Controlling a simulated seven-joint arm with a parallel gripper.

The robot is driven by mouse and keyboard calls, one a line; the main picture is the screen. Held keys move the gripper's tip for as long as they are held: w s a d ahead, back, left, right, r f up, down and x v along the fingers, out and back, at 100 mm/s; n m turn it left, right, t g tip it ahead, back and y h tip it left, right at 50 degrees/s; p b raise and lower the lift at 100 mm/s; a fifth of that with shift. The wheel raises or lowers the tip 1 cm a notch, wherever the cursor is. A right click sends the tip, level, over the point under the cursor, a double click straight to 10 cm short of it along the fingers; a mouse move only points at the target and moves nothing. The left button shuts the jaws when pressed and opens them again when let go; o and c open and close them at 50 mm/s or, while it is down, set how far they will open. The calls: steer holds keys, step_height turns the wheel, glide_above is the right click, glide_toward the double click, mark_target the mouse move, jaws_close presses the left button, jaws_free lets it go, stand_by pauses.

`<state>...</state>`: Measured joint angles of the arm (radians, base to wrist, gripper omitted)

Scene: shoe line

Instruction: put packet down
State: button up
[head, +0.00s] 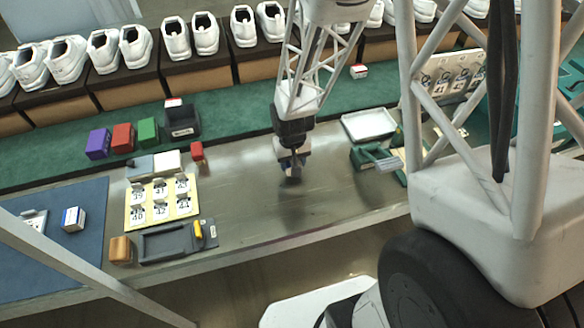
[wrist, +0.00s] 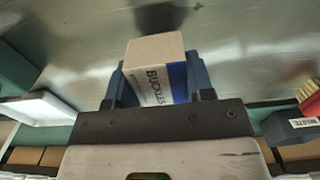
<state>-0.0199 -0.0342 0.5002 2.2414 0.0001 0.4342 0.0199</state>
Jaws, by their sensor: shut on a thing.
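A cardboard-coloured packet with a blue and white side reading "BUCKLES" (wrist: 153,60) is between my gripper's two blue fingers in the wrist view. My gripper (head: 292,165) is shut on it, pointing down over the bare middle of the metal bench (head: 340,195). In the head view the packet is small and mostly hidden by the gripper. A dark shadow lies on the bench near it; whether the packet touches the surface I cannot tell.
A white tray (head: 369,124) and a green holder (head: 376,160) stand right of my gripper. Left are a number-card board (head: 161,202), a grey tray (head: 172,243) and a blue mat (head: 40,270) bearing a white-and-blue box (head: 73,219). Shoes (head: 176,38) line the back.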

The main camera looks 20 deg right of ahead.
steer(key=shift+f, duration=1.75)
steer(key=shift+f, duration=0.15)
steer(key=o, duration=1)
steer(key=shift+c, duration=0.2)
steer(key=shift+r, duration=6.15)
